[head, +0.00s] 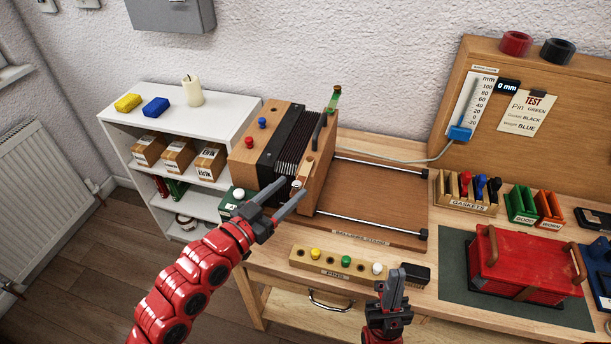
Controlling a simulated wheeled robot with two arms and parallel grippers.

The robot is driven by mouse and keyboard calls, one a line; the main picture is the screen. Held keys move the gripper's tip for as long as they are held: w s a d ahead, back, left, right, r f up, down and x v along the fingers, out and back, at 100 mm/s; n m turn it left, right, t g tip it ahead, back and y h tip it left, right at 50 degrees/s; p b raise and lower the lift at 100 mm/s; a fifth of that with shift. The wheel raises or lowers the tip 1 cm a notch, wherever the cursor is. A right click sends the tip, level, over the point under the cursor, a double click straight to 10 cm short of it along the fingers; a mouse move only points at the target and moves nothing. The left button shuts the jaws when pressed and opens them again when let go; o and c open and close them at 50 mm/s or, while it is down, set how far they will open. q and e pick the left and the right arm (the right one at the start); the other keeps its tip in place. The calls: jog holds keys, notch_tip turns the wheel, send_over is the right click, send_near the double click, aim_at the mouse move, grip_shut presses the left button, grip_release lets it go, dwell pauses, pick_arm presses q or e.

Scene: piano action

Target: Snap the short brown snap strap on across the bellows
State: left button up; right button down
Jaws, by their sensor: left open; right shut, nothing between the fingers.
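The black pleated bellows (297,143) sits between a wooden end block (256,145) on the left and an upright wooden board (318,170) on the right. A small brown piece (307,168), possibly the short snap strap, shows at the board's near edge, by the bellows; whether it is fastened is too small to tell. My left gripper (292,187) is open in front of the bellows' near side, its fingertips close to the brown piece and a small white knob. Contact cannot be told. My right gripper (394,277) is shut and empty, low in front of the bench.
The testing stand (385,200) has two metal rails and a clear bed right of the board. A pin rack (335,262) and dark brush (414,275) lie at the front edge. A white shelf (225,98) is left.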

aim_at(302, 177)
pick_arm(q)
jog(key=p+x, duration=0.1)
jog(key=x, duration=0.4)
jog(key=shift+d+r, duration=0.1)
jog(key=shift+r, duration=0.1)
jog(key=shift+w+d+f+p, duration=0.1)
jog(key=shift+w+d+p, duration=0.2)
jog(key=shift+w+d, duration=0.15)
grip_shut()
dwell(0.9)
